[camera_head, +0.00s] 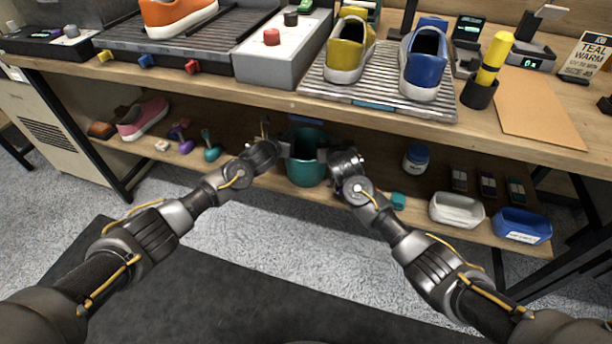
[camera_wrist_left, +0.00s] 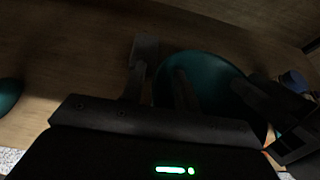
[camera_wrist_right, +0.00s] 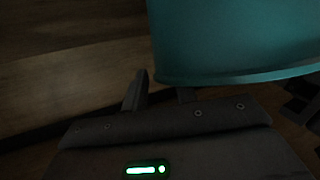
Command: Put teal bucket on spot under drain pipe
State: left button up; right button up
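The teal bucket (camera_head: 306,170) is upright at the lower shelf, under the table's front edge, between my two grippers. I cannot tell whether its base touches the shelf. My left gripper (camera_head: 280,150) is at its left side; in the left wrist view one finger is beside the bucket (camera_wrist_left: 235,85) and the other overlaps it. My right gripper (camera_head: 333,158) is at its right side; in the right wrist view one finger is clear of the bucket (camera_wrist_right: 235,40) and the other is mostly hidden by it. Whether either grips the wall is unclear. The drain pipe and spot are not clearly visible.
The wooden tabletop (camera_head: 215,83) overhangs closely. Left on the lower shelf are a pink shoe (camera_head: 143,118) and a teal brush (camera_head: 211,150).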

pick_arm(q)
jog(key=v, duration=1.2)
pick_arm(e)
jog(key=v, duration=1.2)
jog(key=shift+f, duration=0.1)
dwell(0.3)
